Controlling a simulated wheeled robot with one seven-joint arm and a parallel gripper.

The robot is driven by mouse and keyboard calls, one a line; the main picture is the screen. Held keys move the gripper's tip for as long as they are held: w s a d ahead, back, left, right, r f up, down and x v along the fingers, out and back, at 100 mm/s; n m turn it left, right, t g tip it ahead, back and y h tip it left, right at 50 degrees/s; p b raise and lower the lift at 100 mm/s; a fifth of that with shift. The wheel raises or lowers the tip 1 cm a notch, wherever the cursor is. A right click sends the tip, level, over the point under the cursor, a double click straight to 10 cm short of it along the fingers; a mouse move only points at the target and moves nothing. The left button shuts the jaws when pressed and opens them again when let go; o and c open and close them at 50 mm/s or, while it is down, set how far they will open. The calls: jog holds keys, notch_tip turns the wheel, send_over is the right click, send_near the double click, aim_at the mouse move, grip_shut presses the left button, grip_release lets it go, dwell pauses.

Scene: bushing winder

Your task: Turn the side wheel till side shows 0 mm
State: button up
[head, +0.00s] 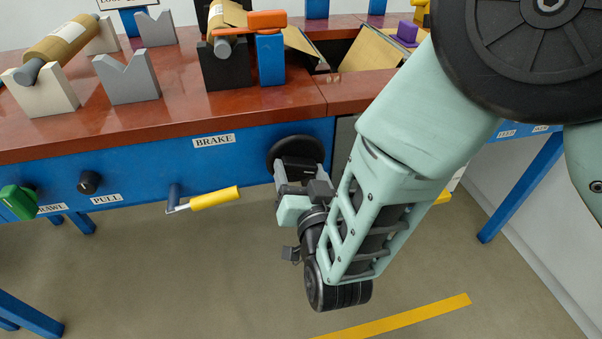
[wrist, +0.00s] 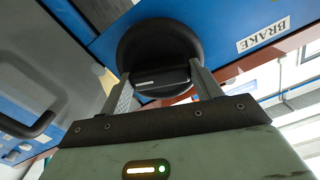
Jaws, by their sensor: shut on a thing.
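A round black wheel (head: 290,149) sits on the blue front panel, right of the BRAKE label. It also fills the upper middle of the wrist view (wrist: 138,33). My gripper (head: 298,170) reaches up to it from below and in front. In the wrist view, the two fingers of my gripper (wrist: 158,78) stand either side of a black bar-like part on the wheel's face, shut on it. A thin pale line shows on that part. I see no readable mm display for the side in either view. My gripper and arm cover the wheel's lower part in the head view.
Left along the panel are a yellow crank handle (head: 214,198), a black PULL knob (head: 89,182) and a green knob (head: 18,202). The red-brown bench top (head: 160,108) carries V-blocks and rolls. A blue leg (head: 522,188) stands at right. The floor below is open.

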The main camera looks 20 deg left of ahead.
jog(key=shift+n, duration=1.3)
jog(key=o, duration=1)
jog(key=shift+s, duration=0.1)
jog(key=v, duration=1.7)
jog(key=shift+s+b, duration=0.15)
jog(key=shift+b, duration=0.15)
